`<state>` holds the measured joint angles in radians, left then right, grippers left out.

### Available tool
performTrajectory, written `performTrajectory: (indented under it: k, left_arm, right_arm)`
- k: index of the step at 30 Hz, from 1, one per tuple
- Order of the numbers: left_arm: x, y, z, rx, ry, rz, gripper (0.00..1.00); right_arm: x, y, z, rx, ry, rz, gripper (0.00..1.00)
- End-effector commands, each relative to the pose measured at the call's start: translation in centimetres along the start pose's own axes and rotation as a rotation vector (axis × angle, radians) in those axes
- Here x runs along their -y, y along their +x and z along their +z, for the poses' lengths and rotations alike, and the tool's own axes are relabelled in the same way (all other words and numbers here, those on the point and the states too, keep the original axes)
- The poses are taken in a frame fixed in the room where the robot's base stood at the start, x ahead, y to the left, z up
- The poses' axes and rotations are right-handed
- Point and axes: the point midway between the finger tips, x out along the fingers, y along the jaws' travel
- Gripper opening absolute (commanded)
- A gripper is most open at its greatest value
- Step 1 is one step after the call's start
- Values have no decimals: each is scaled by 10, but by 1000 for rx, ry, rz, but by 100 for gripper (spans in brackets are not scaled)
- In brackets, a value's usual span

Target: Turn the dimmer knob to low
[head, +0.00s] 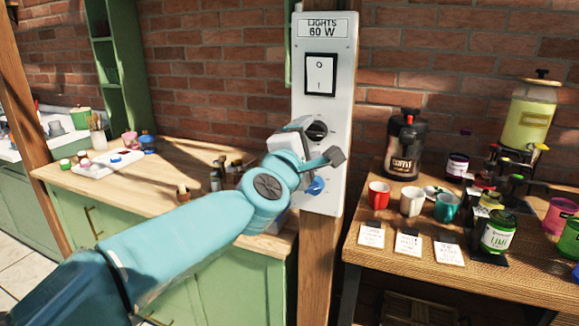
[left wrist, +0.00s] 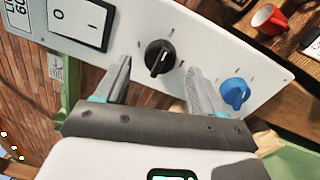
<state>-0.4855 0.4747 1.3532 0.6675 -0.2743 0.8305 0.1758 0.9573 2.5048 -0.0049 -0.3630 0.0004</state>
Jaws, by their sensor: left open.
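A white wall panel (head: 325,70) marked "LIGHTS 60 W" is fixed to a wooden post. It carries a rocker switch (head: 320,75), a black knob (head: 317,130) and, lower down, a blue knob (head: 317,186). Neither knob has a readable label. My left gripper (head: 318,142) is at the panel, open. In the left wrist view, its two fingers (left wrist: 157,72) stand on either side of the black knob (left wrist: 160,57), with gaps visible. The black knob has a white pointer line and tick marks around it. The blue knob (left wrist: 235,93) lies outside the right finger. My right gripper is out of view.
At right, a wooden table (head: 480,278) holds cups, a black coffee dispenser (head: 405,145), jars and small cards. At left, a green cabinet with a wooden worktop (head: 150,190) carries bottles and a white tray. A brick wall stands behind.

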Motion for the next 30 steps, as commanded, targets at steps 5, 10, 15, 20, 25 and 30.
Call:
performTrajectory:
  k: [5,10,15,20,25,30]
  left_arm:
    - [2,-50,-1,1,-2,3,68]
    - [1,-93,0,1,-1,2,68]
    - [0,-123,0,-1,-1,2,68]
    - [1,-136,0,-1,-1,0,68]
    - [1,-138,-1,-1,-1,0,68]
    - [0,-137,-2,-3,-1,0,68]
  right_arm:
    - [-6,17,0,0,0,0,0]
    - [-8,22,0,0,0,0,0]
    - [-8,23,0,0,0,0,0]
    - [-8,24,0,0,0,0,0]
    - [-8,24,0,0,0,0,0]
    - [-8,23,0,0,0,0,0]
